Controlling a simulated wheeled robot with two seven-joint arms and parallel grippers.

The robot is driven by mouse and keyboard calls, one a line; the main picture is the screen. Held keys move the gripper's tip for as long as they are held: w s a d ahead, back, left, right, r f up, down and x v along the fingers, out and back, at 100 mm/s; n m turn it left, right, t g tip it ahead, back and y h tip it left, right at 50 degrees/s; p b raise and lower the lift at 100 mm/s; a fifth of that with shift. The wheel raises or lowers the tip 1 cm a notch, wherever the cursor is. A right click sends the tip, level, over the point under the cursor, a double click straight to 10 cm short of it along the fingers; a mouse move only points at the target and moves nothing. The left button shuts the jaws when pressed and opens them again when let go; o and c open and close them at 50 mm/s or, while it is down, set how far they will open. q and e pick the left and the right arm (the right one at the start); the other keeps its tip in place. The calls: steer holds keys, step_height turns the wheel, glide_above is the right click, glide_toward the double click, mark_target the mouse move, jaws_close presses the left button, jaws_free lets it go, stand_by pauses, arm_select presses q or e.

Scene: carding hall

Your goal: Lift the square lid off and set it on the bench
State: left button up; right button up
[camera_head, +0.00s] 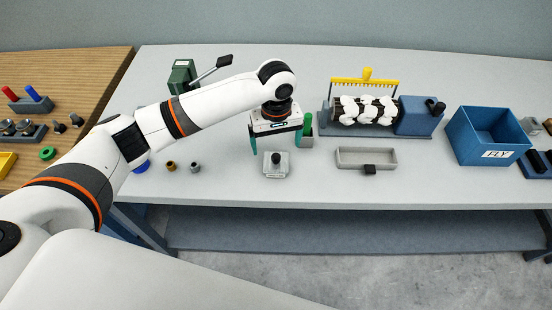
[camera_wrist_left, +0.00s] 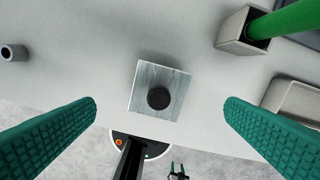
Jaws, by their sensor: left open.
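The square lid (camera_wrist_left: 175,76) is a grey streaked plate with a round dark knob in its middle. In the head view the lid (camera_head: 269,171) is near the front of the pale bench (camera_head: 226,190); what lies under it is hard to make out. My left gripper (camera_head: 276,141) is above and just behind it, fingers pointing down. In the wrist view the green fingers of my left gripper (camera_wrist_left: 160,104) are wide apart, either side of the lid and not touching it. What seems to be my right gripper (camera_wrist_left: 178,171) shows tiny at the bottom edge.
A grey square holder (camera_wrist_left: 238,36) with a green rod stands right of the lid. A grey tray (camera_head: 366,151) lies further right, before a roller machine (camera_head: 380,128). A blue bin (camera_head: 487,140) is far right. Small cylinders (camera_head: 182,167) stand left; bare bench lies between.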

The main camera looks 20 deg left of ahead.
mark_target(276, 156)
arm_select(q)
steer(key=shift+f+p, duration=0.75)
steer(key=shift+f, duration=2.25)
steer(key=shift+s, duration=0.1)
steer(key=c, duration=1.1)
